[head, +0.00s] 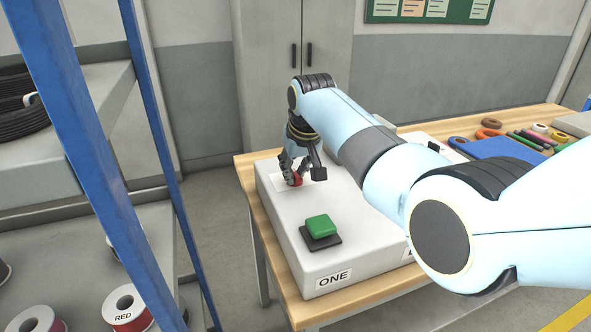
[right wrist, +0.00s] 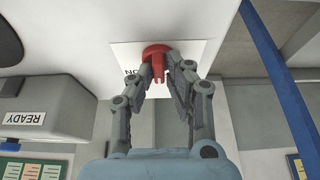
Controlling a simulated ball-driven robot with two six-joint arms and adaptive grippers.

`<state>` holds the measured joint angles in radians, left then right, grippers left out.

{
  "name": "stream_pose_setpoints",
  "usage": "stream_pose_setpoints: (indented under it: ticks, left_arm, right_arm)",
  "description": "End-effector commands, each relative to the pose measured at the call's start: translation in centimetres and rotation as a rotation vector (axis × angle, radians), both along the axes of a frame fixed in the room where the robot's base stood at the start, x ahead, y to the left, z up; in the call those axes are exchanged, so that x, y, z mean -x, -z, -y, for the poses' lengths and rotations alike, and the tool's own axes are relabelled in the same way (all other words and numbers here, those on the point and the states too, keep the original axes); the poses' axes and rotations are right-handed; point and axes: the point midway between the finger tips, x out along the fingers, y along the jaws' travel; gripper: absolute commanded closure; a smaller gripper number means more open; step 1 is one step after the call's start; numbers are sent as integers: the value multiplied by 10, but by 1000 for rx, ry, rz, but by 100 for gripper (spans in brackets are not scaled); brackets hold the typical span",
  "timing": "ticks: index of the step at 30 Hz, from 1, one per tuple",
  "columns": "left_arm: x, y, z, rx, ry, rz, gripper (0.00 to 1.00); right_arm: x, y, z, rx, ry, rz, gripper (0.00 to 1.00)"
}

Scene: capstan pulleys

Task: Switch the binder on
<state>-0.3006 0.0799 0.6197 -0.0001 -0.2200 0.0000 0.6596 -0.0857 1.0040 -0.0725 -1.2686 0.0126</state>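The binder is a pale box-shaped machine (head: 290,245) on a wooden table, with a label reading ONE on its front. A green square button (head: 320,226) sits on a dark base on its top. A red knob (head: 297,181) sits on a white plate farther back on the top; it also shows in the right wrist view (right wrist: 157,52). My right gripper (head: 291,172) is at the knob, and in the right wrist view its two fingertips (right wrist: 160,70) stand on either side of the knob's narrow grip, with a slight gap visible. The plate's lettering is mostly hidden. My left gripper is out of view.
A blue-framed shelf (head: 165,160) with spools (head: 129,312) stands at the left. A READY label (right wrist: 24,118) shows on a raised part in the right wrist view. A blue mat (head: 495,148) and colored items lie at the table's right. My right arm covers part of the machine.

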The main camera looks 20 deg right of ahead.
Motion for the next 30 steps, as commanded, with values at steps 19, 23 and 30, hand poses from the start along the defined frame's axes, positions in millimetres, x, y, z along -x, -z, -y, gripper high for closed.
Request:
stream_pose_setpoints:
  ticks: [19, 23, 30]
  left_arm:
    - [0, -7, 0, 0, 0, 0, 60]
    - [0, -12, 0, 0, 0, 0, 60]
    - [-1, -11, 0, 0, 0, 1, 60]
  right_arm:
    - [1, 1, -1, 2, 111, -4, 100]
    - [1, 1, -2, 1, 206, -5, 100]
    - [0, 3, -4, 1, 428, -5, 100]
